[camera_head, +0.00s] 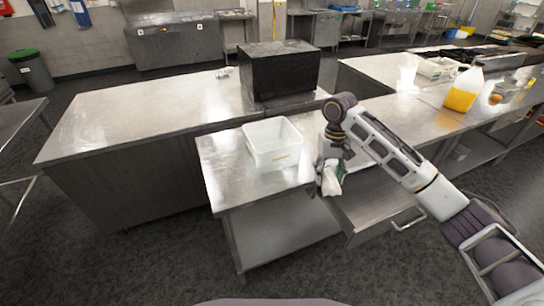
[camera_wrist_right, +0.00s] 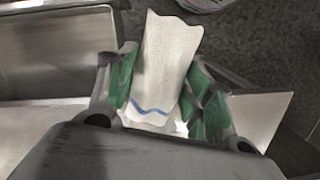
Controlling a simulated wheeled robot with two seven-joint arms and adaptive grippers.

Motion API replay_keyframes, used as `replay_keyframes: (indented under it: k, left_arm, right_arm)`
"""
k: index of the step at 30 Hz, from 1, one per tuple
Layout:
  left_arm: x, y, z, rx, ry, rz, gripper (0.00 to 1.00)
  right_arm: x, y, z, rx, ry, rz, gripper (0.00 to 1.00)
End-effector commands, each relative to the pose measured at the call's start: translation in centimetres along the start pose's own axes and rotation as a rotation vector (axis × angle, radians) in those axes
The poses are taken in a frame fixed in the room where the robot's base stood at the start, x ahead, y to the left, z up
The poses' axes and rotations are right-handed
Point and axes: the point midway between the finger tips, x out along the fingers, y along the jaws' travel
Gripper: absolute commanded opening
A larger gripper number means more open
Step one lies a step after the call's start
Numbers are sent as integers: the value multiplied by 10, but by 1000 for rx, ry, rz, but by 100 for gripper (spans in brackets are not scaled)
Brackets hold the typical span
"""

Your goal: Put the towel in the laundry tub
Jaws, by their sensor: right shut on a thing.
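A white towel (camera_head: 332,180) with a blue stripe hangs from my right gripper (camera_head: 327,168) in the head view. In the right wrist view the towel (camera_wrist_right: 165,65) sits between the green-padded fingers of the right gripper (camera_wrist_right: 160,100), which is shut on it. The laundry tub (camera_head: 272,144) is a translucent white plastic bin standing on the metal table. The tub looks empty from here. My left gripper is not in view.
The metal table (camera_head: 222,172) has bare room left of the tub. An open drawer (camera_head: 372,207) lies below and right of my right gripper. A black box (camera_head: 281,70) stands behind the tub. A bottle of yellow liquid (camera_head: 463,90) stands on the right counter.

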Motion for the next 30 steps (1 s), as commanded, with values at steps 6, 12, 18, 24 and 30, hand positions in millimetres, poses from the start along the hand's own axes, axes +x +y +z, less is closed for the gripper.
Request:
replay_keyframes:
  k: [6, 12, 18, 24, 30]
  left_arm:
    - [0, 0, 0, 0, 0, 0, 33]
    - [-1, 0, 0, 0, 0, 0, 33]
    - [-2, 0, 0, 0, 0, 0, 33]
    - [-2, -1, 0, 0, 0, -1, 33]
    - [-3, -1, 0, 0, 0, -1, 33]
  right_arm:
    - [-25, -15, -7, -33, 3, 6, 25]
    - [-47, -32, -10, -73, 3, 12, 25]
    - [-70, -55, -10, -128, 3, 20, 25]
    - [-94, -90, -6, -222, 4, 35, 25]
    - [-99, -116, 1, -431, 0, 66, 25]
